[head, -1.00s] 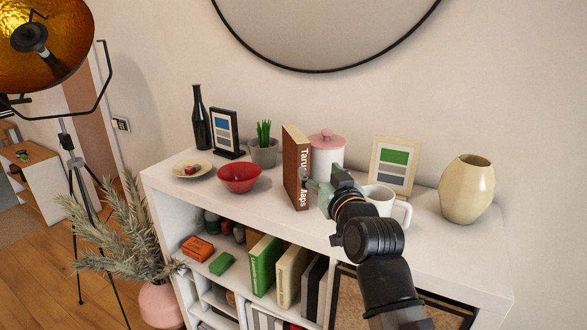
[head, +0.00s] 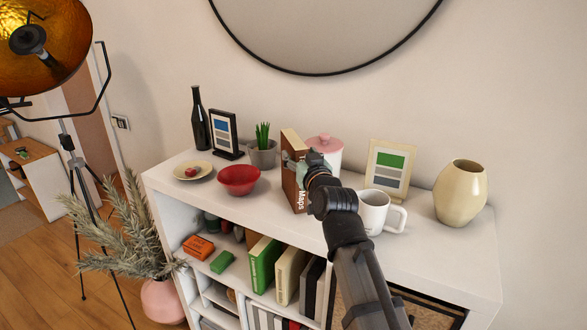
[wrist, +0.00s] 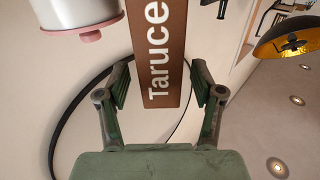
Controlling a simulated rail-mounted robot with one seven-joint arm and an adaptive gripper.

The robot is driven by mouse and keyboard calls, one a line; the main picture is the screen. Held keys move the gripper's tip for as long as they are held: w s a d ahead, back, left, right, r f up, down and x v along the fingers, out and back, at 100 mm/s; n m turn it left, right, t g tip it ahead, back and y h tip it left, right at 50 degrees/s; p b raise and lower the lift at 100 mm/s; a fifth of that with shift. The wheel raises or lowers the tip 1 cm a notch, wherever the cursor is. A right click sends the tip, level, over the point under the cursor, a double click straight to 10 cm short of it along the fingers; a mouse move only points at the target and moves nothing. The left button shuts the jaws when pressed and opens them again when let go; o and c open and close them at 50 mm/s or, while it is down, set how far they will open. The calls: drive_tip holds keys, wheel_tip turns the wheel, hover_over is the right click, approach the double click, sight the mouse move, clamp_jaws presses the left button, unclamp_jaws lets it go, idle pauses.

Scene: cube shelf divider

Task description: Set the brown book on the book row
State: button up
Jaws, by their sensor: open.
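The brown book (head: 292,192) stands upright on the white shelf top, between the grey plant pot and the pink-lidded canister. Its spine with white lettering faces my arm, and part of it is hidden by my gripper. In the wrist view the book (wrist: 160,50) lies between the two fingers of my gripper (wrist: 160,90), with a gap on each side. My gripper (head: 300,168) is open around the spine. The book row (head: 290,272) stands in the upper shelf compartment below, with green, cream and dark books side by side.
The pink-lidded canister (head: 325,153) stands close behind my gripper, and a white mug (head: 373,212) is to its right. A red bowl (head: 239,180) and a potted plant (head: 263,152) are left of the book. A vase (head: 461,193) stands at the right end.

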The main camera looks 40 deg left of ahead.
drive_tip(key=p+x, duration=0.1)
drive_tip(key=x, duration=0.3)
drive_tip(key=shift+r+p, duration=0.15)
drive_tip(key=shift+p, duration=0.25)
drive_tip(key=shift+w+a, duration=0.1)
drive_tip(key=shift+a, duration=0.05)
clamp_jaws()
